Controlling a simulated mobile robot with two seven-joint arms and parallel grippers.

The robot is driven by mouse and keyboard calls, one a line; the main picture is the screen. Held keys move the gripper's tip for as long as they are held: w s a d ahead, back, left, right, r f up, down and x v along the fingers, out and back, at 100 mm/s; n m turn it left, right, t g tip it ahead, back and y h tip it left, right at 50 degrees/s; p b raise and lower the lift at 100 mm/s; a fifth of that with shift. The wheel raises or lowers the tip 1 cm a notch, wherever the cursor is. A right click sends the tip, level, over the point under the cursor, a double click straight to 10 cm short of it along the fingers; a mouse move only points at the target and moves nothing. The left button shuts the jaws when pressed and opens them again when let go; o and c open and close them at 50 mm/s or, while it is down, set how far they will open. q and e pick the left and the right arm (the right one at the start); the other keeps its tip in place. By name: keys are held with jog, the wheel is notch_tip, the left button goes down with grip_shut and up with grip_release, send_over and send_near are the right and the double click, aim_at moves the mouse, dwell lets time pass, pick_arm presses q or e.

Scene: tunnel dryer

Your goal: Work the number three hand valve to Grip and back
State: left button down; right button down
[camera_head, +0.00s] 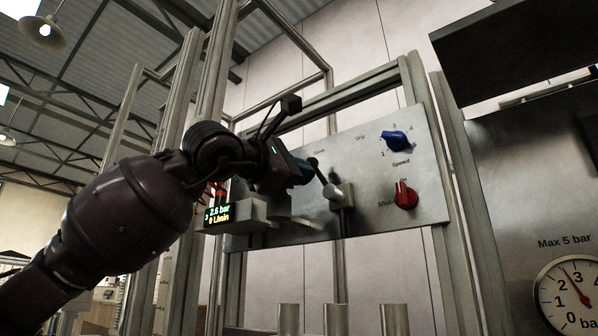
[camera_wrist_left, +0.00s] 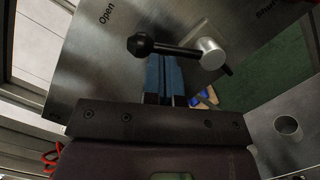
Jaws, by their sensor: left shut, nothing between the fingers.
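The hand valve lever is a black rod with a ball end (camera_head: 313,162) on a pale metal hub (camera_head: 333,192), mounted on a tilted grey panel (camera_head: 290,235). In the left wrist view the black ball (camera_wrist_left: 138,45) points left from the round hub (camera_wrist_left: 209,52). My left gripper (camera_head: 304,172) is beside the ball end. Its blue fingers (camera_wrist_left: 165,78) are shut and empty, just below the lever in the wrist view; I cannot tell whether they touch it. Small panel lettering by the lever is hard to read in the head view. My right gripper is not in view.
The panel also carries a blue speed knob (camera_head: 396,140) and a red knob (camera_head: 405,195). A display (camera_head: 218,214) reading 2.6 bar sits below my wrist. Metal posts (camera_head: 212,90) frame the panel. A pressure gauge (camera_head: 569,297) is at lower right.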

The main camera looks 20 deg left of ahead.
pick_arm(q)
jog(key=shift+s+d+r+m+p, duration=0.15)
jog(key=shift+r+m+p, duration=0.1)
jog(key=shift+m+p, duration=0.2)
jog(key=shift+m, duration=0.25)
